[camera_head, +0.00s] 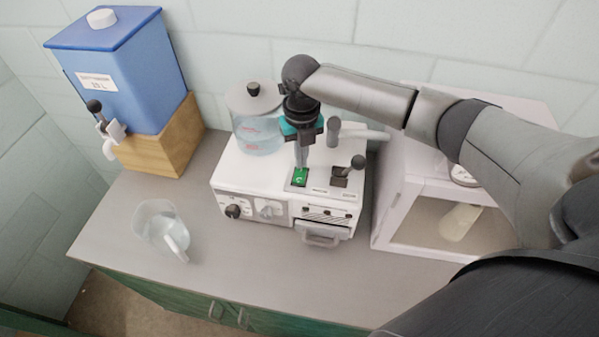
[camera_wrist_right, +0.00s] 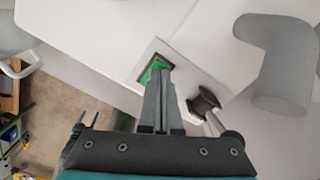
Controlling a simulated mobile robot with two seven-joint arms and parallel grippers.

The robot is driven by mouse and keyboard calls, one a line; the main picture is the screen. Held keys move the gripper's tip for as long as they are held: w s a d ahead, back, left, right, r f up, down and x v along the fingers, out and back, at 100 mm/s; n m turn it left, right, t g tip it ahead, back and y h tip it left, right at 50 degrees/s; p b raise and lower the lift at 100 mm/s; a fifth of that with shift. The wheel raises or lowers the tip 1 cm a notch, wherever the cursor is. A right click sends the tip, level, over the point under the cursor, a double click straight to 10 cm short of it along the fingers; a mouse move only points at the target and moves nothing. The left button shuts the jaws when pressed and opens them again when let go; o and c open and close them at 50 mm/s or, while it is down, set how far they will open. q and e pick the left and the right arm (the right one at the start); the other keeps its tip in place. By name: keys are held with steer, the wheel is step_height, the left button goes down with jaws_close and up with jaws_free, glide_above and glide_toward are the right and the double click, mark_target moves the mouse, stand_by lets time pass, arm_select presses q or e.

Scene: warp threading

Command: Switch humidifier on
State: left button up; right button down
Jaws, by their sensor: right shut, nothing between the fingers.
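The humidifier is a white box (camera_head: 262,180) on the counter, with a clear water chamber (camera_head: 257,128) on its left rear top. A green rocker switch (camera_head: 300,176) sits in a plate on its top front; it also shows in the right wrist view (camera_wrist_right: 153,70). My right gripper (camera_head: 301,163) points down with its fingers shut and empty. Its tips (camera_wrist_right: 158,70) are at the green switch and partly cover it; I cannot tell if they touch. A dark lever (camera_head: 349,170) stands right of the switch. My left gripper is not in view.
A blue tank (camera_head: 125,75) with a tap stands on a wooden block (camera_head: 170,145) at the left. A clear jug (camera_head: 160,228) stands on the grey counter (camera_head: 200,270). A white cabinet with a window (camera_head: 410,225) is close on the right. A grey elbow pipe (camera_wrist_right: 280,65) rises behind the lever.

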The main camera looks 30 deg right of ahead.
steer(key=shift+f+b, duration=0.35)
steer(key=shift+f, duration=0.45)
step_height(320, 180, up, 7)
steer(key=p, duration=0.7)
steer(key=shift+r, duration=0.1)
stand_by(0.3)
stand_by(0.4)
